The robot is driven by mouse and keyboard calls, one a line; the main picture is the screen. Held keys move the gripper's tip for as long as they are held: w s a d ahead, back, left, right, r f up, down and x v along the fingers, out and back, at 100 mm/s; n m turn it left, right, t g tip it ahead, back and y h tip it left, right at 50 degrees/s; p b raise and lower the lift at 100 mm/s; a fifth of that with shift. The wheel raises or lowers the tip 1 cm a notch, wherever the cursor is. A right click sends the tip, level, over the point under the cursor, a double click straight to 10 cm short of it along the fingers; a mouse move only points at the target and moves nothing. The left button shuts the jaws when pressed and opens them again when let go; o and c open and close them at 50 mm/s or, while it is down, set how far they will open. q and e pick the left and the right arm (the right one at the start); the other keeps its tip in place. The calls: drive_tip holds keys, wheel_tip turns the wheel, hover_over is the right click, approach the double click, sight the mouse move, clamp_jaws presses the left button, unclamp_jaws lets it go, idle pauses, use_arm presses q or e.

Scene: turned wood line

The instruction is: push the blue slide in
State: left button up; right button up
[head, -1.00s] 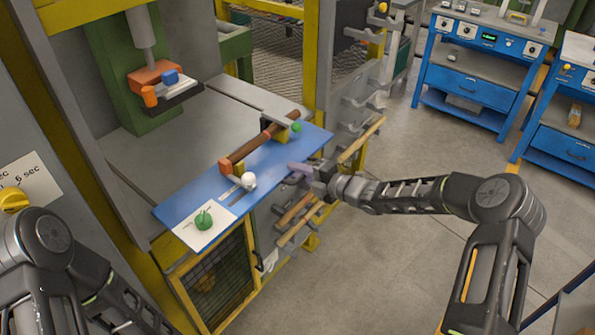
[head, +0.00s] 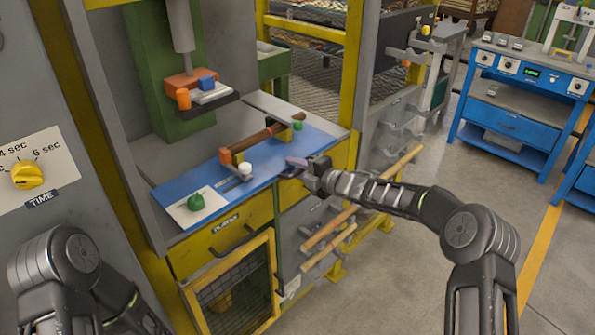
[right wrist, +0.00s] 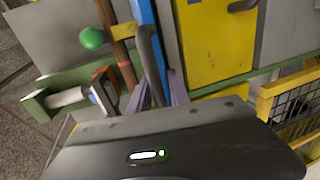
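The blue slide (head: 177,188) is a flat blue board lying along the front of the grey machine bench. It carries a turned wooden rod between end supports, a white knob (head: 245,168) by a slot, and a green knob (head: 196,202) on a white plate. My right gripper (head: 297,163) is at the slide's front edge, right of its middle. In the right wrist view its purplish fingers (right wrist: 158,94) stand apart, on either side of a dark curved bar (right wrist: 150,52) beside the blue edge. Contact is unclear. My left gripper is out of view; only its arm shows.
A press head with an orange block (head: 186,80) hangs behind the slide. A yellow drawer (head: 225,238) and mesh door (head: 235,285) are below it. Wooden bars (head: 328,230) stick out under my right arm. The floor on the right is open before blue workbenches (head: 520,95).

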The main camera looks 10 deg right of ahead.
drive_tip(key=shift+o, duration=1.4)
drive_tip(key=shift+r, duration=0.4)
drive_tip(key=shift+f, duration=0.15)
drive_tip(key=shift+s+d+f, duration=0.1)
drive_tip(key=b+v, duration=0.2)
drive_tip(key=v, duration=0.5)
drive_tip(key=shift+s+d, duration=0.2)
drive_tip(key=shift+s, duration=0.1)
